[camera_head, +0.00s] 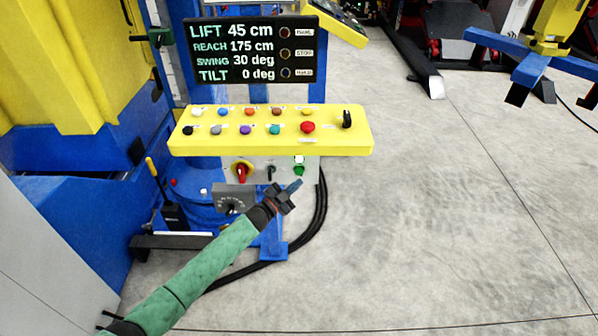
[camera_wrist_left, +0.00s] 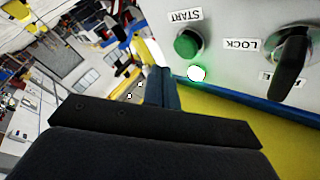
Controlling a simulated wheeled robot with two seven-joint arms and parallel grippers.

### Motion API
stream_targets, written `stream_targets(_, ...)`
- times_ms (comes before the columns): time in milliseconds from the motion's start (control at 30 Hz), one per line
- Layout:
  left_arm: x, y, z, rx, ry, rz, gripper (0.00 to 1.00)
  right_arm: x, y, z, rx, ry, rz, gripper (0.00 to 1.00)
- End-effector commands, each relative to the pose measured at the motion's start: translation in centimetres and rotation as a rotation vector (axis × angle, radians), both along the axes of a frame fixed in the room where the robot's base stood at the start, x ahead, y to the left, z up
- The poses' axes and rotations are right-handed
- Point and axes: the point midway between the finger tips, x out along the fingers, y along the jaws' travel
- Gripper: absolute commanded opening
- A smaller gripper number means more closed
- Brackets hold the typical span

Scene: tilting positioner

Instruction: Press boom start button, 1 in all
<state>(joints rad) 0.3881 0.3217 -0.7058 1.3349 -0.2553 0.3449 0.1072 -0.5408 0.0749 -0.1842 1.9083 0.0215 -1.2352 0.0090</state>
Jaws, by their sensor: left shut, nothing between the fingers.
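The green start button (camera_head: 298,171) is at the right of the grey panel under the yellow console. In the left wrist view, which shows the panel upside down, the green button (camera_wrist_left: 188,44) sits by a START label. A lamp (camera_wrist_left: 196,73) beside it glows white-green; it also shows just above the button in the head view (camera_head: 299,159). My left gripper (camera_head: 295,185) is shut and empty, its blue fingertips just below the button in the picture. In the wrist view the fingers (camera_wrist_left: 165,85) are apart from the button. My right gripper is out of view.
A black lock switch (camera_head: 271,172) and a red-and-yellow switch (camera_head: 241,170) are on the same panel. The yellow console (camera_head: 345,140) with several buttons overhangs it. The display (camera_head: 235,50) reads lift 45, reach 175, swing 30, tilt 0. Open floor lies right.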

Motion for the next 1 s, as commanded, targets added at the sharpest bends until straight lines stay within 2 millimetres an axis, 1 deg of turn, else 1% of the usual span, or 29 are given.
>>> stream_targets(33,-0.4,0.0,0.2,-0.001,0.000,-0.001,0.00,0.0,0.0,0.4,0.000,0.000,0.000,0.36)
stream_targets(300,-2.5,0.0,0.2,-0.001,-0.001,0.000,0.00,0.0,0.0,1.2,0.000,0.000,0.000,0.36)
stream_targets(367,-2.8,0.0,0.1,-0.001,0.000,0.001,0.00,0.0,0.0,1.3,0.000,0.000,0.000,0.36)
stream_targets(1000,-2.9,0.0,0.1,0.001,-0.001,0.000,0.00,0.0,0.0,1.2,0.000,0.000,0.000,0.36)
